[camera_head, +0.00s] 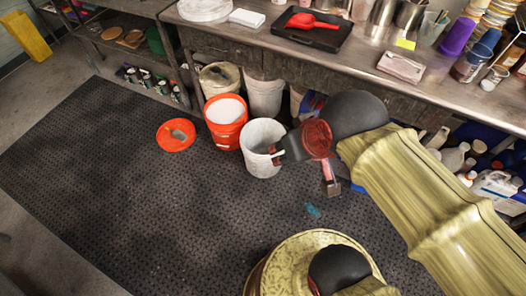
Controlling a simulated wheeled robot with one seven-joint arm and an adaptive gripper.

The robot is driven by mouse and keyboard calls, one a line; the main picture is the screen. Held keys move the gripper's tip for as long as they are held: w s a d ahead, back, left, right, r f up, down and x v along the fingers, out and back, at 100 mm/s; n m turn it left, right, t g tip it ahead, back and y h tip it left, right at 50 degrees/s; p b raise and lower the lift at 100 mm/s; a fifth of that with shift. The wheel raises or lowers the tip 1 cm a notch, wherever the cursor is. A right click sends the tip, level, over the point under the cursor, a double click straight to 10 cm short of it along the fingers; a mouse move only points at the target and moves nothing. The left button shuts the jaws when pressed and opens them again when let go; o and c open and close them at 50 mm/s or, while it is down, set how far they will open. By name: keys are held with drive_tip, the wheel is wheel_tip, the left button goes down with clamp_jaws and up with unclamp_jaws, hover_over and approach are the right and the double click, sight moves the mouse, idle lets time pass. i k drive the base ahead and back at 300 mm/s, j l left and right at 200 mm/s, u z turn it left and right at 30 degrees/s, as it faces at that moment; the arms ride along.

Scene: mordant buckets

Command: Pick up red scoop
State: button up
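The red scoop (312,22) lies on a black tray (318,38) on the metal workbench at the top of the view. Its bowl is on the left and its handle points right. My gripper (304,171) hangs in the air well below and in front of the bench edge, beside the white bucket in the picture. Its two fingers are spread apart, with nothing seen between them. It is far from the scoop.
The bench (345,58) also holds a pink cloth (401,67), metal canisters and a purple cup (456,37). On the floor stand an orange bucket (226,133), a white bucket (260,155) and an orange lid (168,142) with a grey object. The black mat (110,200) is mostly clear.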

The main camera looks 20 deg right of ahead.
sight(301, 21)
drive_tip(key=i+l+z, duration=0.2)
drive_tip(key=i+l, duration=0.15)
drive_tip(key=i+l+z, duration=0.25)
drive_tip(key=i, duration=0.3)
drive_tip(key=i+l+z, duration=0.2)
drive_tip(key=i, duration=0.25)
drive_tip(key=i+z, duration=0.2)
drive_tip(key=i, duration=0.3)
